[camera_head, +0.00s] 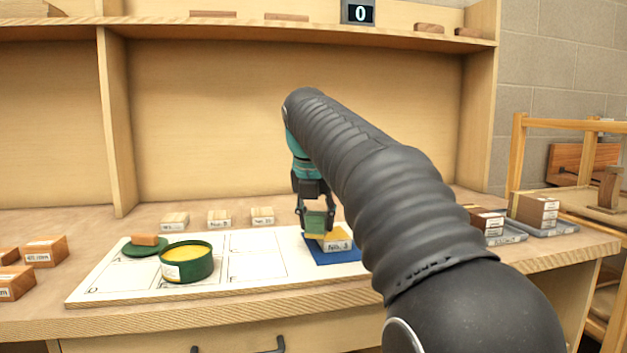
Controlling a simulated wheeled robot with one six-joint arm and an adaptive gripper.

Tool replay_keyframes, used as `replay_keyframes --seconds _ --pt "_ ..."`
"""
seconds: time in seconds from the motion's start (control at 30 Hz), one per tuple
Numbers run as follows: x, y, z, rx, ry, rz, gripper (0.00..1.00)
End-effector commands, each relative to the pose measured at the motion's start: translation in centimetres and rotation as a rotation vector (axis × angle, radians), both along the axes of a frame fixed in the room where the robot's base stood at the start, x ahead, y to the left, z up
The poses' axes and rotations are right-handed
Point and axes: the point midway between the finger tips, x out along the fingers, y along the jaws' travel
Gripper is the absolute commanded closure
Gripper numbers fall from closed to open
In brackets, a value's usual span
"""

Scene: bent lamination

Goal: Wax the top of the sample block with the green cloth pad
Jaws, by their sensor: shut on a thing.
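My gripper (316,222) points down and is shut on the green cloth pad (315,221). A yellowish layer shows along the pad's lower edge. The sample block (338,245), pale and labelled "No. 3", sits on a blue mat (340,257) directly below. The pad is at the block's top left; I cannot tell whether it touches. Part of the block's top is hidden by the pad and gripper. An open green tin (187,268) of yellow wax stands to the left on the white board.
The white board (250,243) has marked, empty areas between tin and mat. A green lid (144,249) with an orange-brown piece on it lies behind the tin. Small labelled blocks (219,218) line the back. Wooden blocks (44,251) stand left, and trays with blocks (538,211) stand right.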

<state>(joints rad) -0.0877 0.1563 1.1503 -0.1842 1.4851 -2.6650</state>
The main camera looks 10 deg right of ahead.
Motion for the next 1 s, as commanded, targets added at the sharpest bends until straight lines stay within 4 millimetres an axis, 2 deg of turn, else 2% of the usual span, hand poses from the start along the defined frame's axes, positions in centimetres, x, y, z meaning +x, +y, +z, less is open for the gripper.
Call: replay_keyframes --seconds 0.07,0.13,0.7,1.0 --pt "0.1 0.1 0.6 0.000 -0.002 -0.001 0.87" --pt "0.1 0.0 2.1 0.000 -0.006 -0.001 0.87" --pt "0.1 0.1 7.1 0.000 -0.003 0.002 0.87" --pt "-0.1 0.1 8.0 0.000 0.000 0.001 0.87"
